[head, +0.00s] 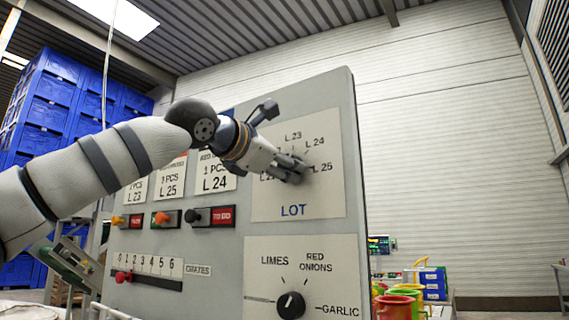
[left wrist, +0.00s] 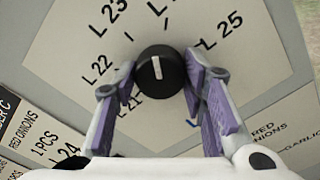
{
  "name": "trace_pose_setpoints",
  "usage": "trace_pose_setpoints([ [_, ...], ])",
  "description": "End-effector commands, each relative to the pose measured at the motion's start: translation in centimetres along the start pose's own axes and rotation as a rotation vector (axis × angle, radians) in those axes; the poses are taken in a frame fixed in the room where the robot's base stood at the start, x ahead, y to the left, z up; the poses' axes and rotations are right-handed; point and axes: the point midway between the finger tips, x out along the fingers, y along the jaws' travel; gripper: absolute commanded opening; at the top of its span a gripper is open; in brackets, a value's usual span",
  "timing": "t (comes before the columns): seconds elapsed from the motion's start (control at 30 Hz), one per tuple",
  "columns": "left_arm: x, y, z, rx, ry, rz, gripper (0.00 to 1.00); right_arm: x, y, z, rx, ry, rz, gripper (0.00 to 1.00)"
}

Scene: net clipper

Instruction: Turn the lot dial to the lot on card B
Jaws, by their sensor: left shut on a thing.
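The lot dial (left wrist: 158,72) is a round black knob with a white pointer line. My left gripper (left wrist: 157,75) is shut on it, one purple-padded finger on each side; it also shows in the head view (head: 297,170), where the fingers hide most of the knob. Lot marks L 21 to L 25 ring the dial. In the wrist view the pointer aims up and slightly left, between the L 23 and L 24 marks. Three cards hang left of the dial: L 23, a middle card (head: 171,183) reading L 25, and Order C (head: 216,182) reading L 24. The middle card's letter is hidden.
Below the lot plate is a second dial (head: 291,304) for limes, red onions and garlic. A red slider (head: 123,277) and several small switches sit on the panel's left. Blue crates (head: 50,105) are stacked behind.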

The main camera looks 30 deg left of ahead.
Motion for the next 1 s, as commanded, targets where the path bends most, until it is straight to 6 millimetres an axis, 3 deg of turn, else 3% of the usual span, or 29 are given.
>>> trace_pose_setpoints([
  [1.0,0.02,0.01,-0.06,0.934,0.002,0.000,0.11,0.01,0.00,0.01,0.000,0.000,0.000,0.40],
])
